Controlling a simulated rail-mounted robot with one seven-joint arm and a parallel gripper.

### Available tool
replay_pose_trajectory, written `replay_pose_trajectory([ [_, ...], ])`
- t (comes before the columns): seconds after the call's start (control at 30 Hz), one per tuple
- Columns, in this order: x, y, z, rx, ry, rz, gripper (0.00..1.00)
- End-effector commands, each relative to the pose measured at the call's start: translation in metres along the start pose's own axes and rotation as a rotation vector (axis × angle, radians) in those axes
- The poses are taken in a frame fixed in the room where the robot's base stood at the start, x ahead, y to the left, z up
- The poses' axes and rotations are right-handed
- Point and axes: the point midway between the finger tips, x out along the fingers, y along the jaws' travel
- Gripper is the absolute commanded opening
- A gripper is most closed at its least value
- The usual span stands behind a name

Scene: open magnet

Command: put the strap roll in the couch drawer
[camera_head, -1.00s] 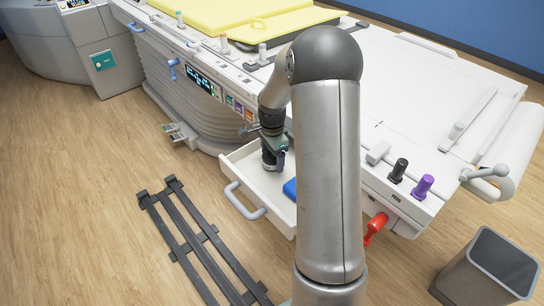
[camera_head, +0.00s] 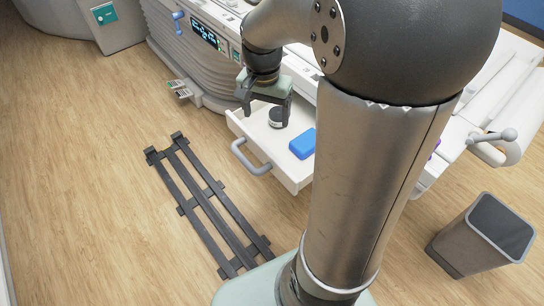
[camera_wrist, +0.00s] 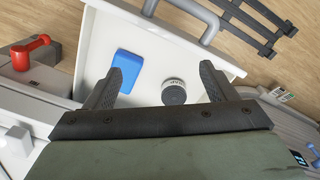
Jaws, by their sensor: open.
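The couch drawer (camera_head: 283,172) is pulled open, with a grey handle on its front. The strap roll (camera_head: 277,118), a short round piece with a dark top and a pale lettered side, rests on the drawer floor. It also shows in the wrist view (camera_wrist: 174,92), between the finger lines and apart from both fingers. My gripper (camera_head: 266,106) is open and empty, raised above the drawer. Its two dark fingers frame the drawer inside in the wrist view (camera_wrist: 159,78).
A blue box (camera_head: 303,143) lies in the drawer beside the roll; it also shows in the wrist view (camera_wrist: 127,70). A dark slatted rack (camera_head: 205,200) lies on the floor. A grey bin (camera_head: 482,235) stands at right. A red lever (camera_wrist: 30,50) sticks out beside the drawer.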

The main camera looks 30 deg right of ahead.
Motion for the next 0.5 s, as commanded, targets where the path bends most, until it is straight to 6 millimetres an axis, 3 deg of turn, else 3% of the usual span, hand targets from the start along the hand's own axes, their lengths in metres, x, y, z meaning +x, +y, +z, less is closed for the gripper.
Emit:
replay_pose_trajectory([
  [0.03,-0.003,0.011,0.035,-0.151,0.004,-0.002,0.78],
  [0.1,0.001,0.026,0.072,-0.348,0.002,-0.004,0.78],
  [0.2,0.008,0.047,0.113,-0.576,0.001,-0.01,0.78],
  [0.33,0.017,0.063,0.142,-0.751,-0.004,-0.015,0.78],
  [0.5,0.021,0.068,0.149,-0.802,-0.006,-0.016,0.78],
])
